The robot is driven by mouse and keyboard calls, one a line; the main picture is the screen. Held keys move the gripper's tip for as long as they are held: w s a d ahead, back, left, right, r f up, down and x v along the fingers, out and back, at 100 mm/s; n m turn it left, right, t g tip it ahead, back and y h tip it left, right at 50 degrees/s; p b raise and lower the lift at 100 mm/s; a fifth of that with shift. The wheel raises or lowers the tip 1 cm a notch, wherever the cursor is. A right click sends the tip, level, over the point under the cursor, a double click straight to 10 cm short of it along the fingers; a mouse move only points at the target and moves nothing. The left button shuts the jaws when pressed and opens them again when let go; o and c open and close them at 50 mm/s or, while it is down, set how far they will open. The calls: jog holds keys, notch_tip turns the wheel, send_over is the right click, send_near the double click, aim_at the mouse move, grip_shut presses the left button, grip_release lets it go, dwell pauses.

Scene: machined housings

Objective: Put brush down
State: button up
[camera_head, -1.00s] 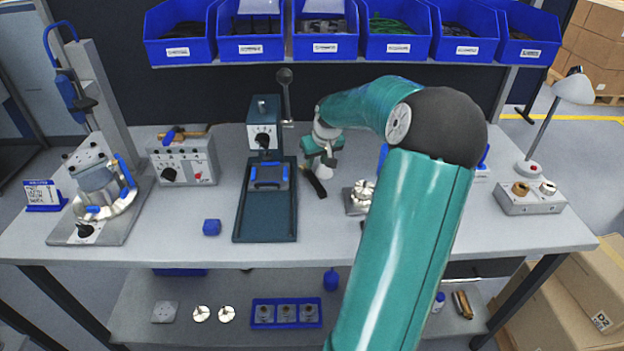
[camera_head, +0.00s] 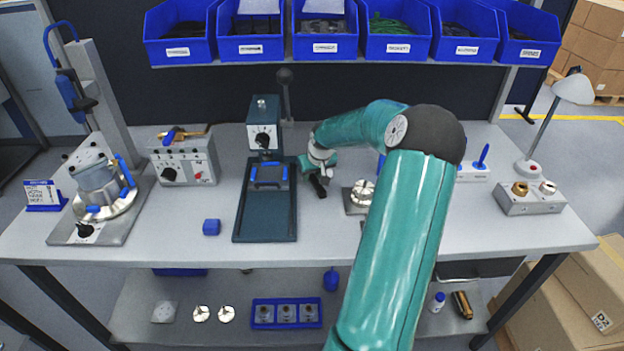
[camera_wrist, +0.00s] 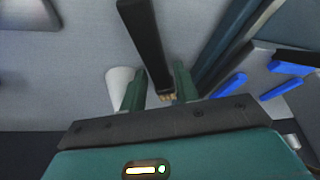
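The brush has a dark, flat handle (camera_wrist: 148,40) and a tan bristle end (camera_wrist: 168,97). In the wrist view it runs between the two fingers of my gripper (camera_wrist: 160,84), which appears shut on it. In the head view my gripper (camera_head: 321,170) is low over the middle of the bench, right of the dark press, with the dark brush (camera_head: 319,187) tilted below it. Whether the brush touches the bench is hard to tell. A white cup (camera_wrist: 119,84) stands beside the left finger in the wrist view; my gripper hides it in the head view.
The press (camera_head: 266,195) with its lever stands close to the left of my gripper. A metal fixture (camera_head: 361,195) stands close to the right. A small blue block (camera_head: 211,227) lies left of the press. The bench (camera_head: 330,240) is clear in front.

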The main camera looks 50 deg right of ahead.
jog(key=shift+f, duration=0.25)
grip_shut()
jog(key=shift+r, duration=0.1)
dwell(0.3)
